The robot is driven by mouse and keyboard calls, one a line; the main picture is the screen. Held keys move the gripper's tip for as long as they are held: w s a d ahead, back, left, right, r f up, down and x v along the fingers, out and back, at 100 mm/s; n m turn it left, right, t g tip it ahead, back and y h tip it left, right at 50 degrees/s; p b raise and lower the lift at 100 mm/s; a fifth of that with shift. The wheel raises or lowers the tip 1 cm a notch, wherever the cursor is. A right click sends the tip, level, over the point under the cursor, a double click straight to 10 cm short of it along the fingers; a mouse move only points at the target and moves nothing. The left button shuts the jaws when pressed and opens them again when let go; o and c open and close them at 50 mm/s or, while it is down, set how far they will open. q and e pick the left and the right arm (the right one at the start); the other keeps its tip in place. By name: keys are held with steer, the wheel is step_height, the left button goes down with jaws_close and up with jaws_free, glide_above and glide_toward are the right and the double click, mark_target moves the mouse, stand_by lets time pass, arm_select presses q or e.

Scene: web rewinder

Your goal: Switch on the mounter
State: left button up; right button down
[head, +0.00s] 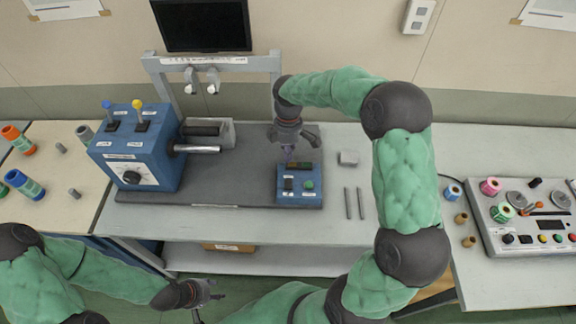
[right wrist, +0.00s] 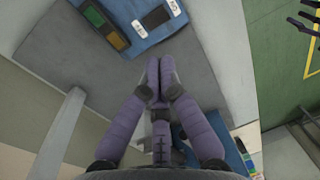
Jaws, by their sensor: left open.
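A small blue control box (head: 300,197) stands on the grey machine base, with a black rocker switch (head: 288,184), a green button (head: 309,185) and a dark and green strip on top. It also shows at the top of the right wrist view (right wrist: 132,40). My right gripper (head: 288,156) points down just behind the box in the head view, apart from the switch. Its purple fingers (right wrist: 160,75) meet at the tips, with nothing visible between them. My left gripper (head: 207,302) is open and empty, low in front of the table.
A larger blue unit (head: 133,155) with two levers and a dial stands left on the base. A grey frame (head: 210,65) and monitor (head: 203,25) stand behind. Two metal pins (head: 354,203) lie right of the box. A button panel (head: 530,225) is on the right table.

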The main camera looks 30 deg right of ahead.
mark_target(288, 186)
steer(key=f, duration=0.4)
steer(key=s+f+b, duration=0.1)
steer(key=f, duration=0.8)
steer(key=shift+s+a+b, duration=0.2)
steer(key=shift+a+b, duration=0.2)
